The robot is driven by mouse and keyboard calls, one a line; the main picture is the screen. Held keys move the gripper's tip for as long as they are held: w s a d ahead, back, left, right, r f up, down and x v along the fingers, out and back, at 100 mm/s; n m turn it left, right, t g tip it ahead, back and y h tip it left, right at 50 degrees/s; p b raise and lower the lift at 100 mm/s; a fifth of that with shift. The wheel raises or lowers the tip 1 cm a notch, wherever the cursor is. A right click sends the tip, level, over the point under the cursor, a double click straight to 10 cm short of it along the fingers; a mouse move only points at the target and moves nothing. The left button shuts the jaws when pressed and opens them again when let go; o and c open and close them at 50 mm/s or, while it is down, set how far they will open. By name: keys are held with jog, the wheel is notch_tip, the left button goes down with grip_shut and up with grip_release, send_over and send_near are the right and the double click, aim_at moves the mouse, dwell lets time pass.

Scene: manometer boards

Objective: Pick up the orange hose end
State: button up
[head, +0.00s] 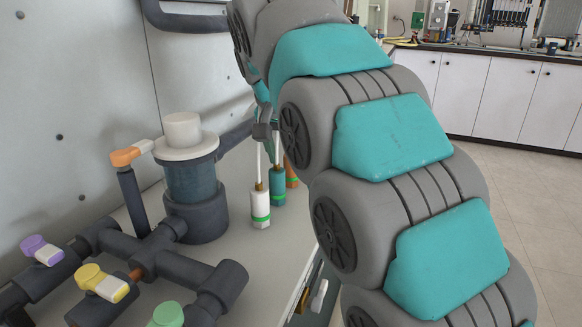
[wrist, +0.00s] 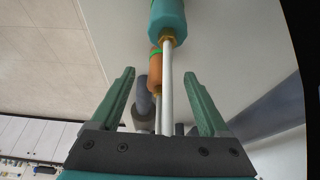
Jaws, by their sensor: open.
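The orange hose end (head: 291,174) is mostly hidden in the head view by my arm and the teal hose end (head: 278,182). A white hose end (head: 260,205) with a green band stands beside them. In the wrist view the orange hose end (wrist: 155,68) shows behind the teal hose end (wrist: 167,22) and its pale tube (wrist: 167,85). My gripper (wrist: 160,74) is open, its green fingers on either side of the tubes in the picture. In the head view my gripper (head: 267,138) is above the hose ends, partly hidden; its exact gap to the orange one is unclear.
A dark pipe assembly (head: 180,268) with coloured valve handles and a white-capped cylinder (head: 190,165) stands to the left. A grey panel (head: 75,110) rises behind. White cabinets (head: 480,90) stand across open floor at right.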

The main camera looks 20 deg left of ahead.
aim_at(291, 166)
jog(key=shift+x, duration=1.5)
grip_shut()
